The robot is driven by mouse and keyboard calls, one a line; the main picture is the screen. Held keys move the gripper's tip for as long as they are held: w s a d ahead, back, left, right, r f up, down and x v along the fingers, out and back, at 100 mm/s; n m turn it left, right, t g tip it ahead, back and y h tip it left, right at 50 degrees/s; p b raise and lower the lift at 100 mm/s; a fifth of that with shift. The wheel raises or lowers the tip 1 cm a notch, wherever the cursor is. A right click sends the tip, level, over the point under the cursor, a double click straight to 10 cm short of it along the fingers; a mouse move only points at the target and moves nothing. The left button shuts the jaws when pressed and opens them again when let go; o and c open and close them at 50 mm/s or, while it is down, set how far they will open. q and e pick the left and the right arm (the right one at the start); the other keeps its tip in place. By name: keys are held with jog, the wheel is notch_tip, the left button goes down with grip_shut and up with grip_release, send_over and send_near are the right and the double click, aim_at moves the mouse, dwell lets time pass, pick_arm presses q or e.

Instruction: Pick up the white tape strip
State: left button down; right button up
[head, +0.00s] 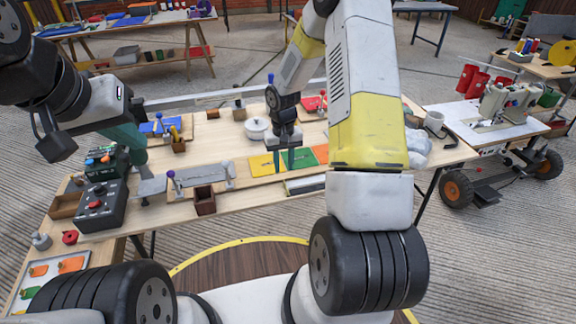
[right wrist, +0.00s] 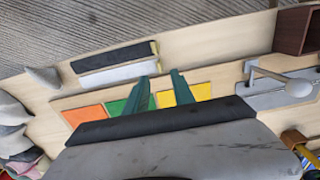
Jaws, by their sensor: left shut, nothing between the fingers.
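The white tape strip (right wrist: 118,73) lies flat on the wooden table beside a black strip (right wrist: 112,56) in the right wrist view. In the head view the white strip (head: 306,180) lies near the table's front edge, partly hidden by my right arm. My right gripper (right wrist: 160,76) is open and empty, with its two green fingers apart near one end of the white strip. In the head view my right gripper (head: 284,165) points down over the coloured squares. My left gripper (head: 138,155) is shut and empty over the table's left part, away from the strip.
Yellow (head: 262,165), green and orange squares lie just behind the strips. A small dark red box (head: 204,199) and a grey metal fixture (head: 188,180) stand to their left. A black control box (head: 100,206) stands farther left. A white round pot (head: 256,129) stands behind.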

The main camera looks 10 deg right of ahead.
aim_at(284, 179)
notch_tip(284, 179, down, 7)
jog(key=shift+r, duration=0.1)
grip_shut()
dwell(0.3)
